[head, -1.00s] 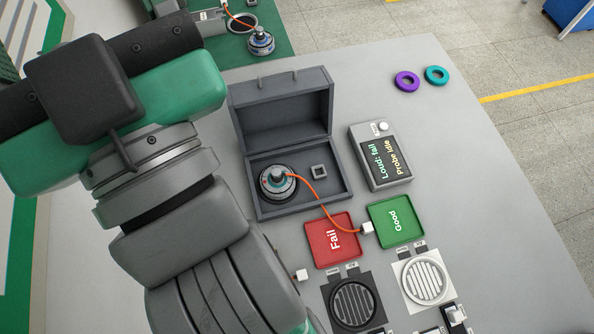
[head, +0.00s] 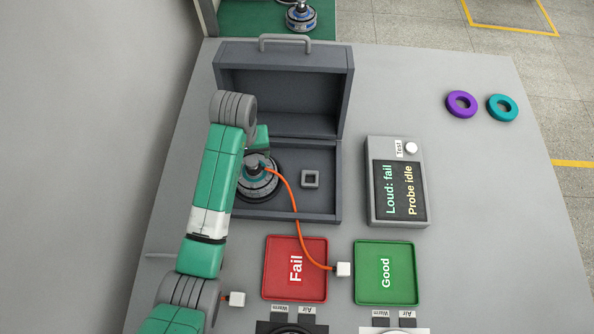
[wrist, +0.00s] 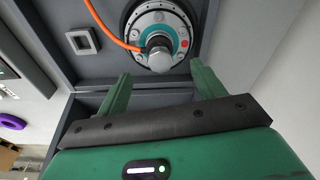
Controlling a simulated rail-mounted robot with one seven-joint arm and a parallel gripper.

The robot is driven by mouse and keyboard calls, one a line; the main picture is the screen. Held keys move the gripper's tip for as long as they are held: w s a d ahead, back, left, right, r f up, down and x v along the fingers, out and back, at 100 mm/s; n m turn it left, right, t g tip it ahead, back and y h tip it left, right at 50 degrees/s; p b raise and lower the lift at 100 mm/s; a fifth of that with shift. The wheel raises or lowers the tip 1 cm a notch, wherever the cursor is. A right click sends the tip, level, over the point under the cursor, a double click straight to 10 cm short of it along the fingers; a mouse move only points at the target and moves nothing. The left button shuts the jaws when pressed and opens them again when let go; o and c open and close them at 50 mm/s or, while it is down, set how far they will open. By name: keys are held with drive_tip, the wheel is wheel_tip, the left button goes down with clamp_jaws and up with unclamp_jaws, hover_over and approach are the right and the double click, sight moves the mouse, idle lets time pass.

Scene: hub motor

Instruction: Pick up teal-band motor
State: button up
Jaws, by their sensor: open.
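The teal-band motor (head: 258,186) sits upright in the left part of the open grey box (head: 290,215), partly hidden by my arm in the head view. My gripper (wrist: 160,80) is open and empty. In the wrist view its two green fingers point toward the motor, one to each side below the shaft, with a gap before it.
A small square socket (head: 310,179) lies right of the motor in the box. The raised lid (head: 285,95) stands behind. A tester (head: 397,180) reads "Loud: fail" and "Probe idle". Red Fail (head: 280,285) and green Good (head: 385,290) trays lie in front. Another motor (head: 300,17) stands at the back.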

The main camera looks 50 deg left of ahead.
sight(251, 161)
drive_tip(key=shift+s+a+f, duration=0.15)
drive_tip(key=shift+a+f, duration=0.05)
drive_tip(key=shift+f, duration=0.9)
drive_tip(key=f, duration=0.1)
drive_tip(key=f+b, duration=0.1)
drive_tip(key=f, duration=0.1)
drive_tip(key=f+b, duration=0.1)
drive_tip(key=f, duration=0.1)
drive_tip(key=shift+w+a+f, duration=0.2)
drive_tip(key=shift+w+a, duration=0.05)
drive_tip(key=shift+w, duration=0.1)
clamp_jaws()
drive_tip(key=shift+r, duration=0.15)
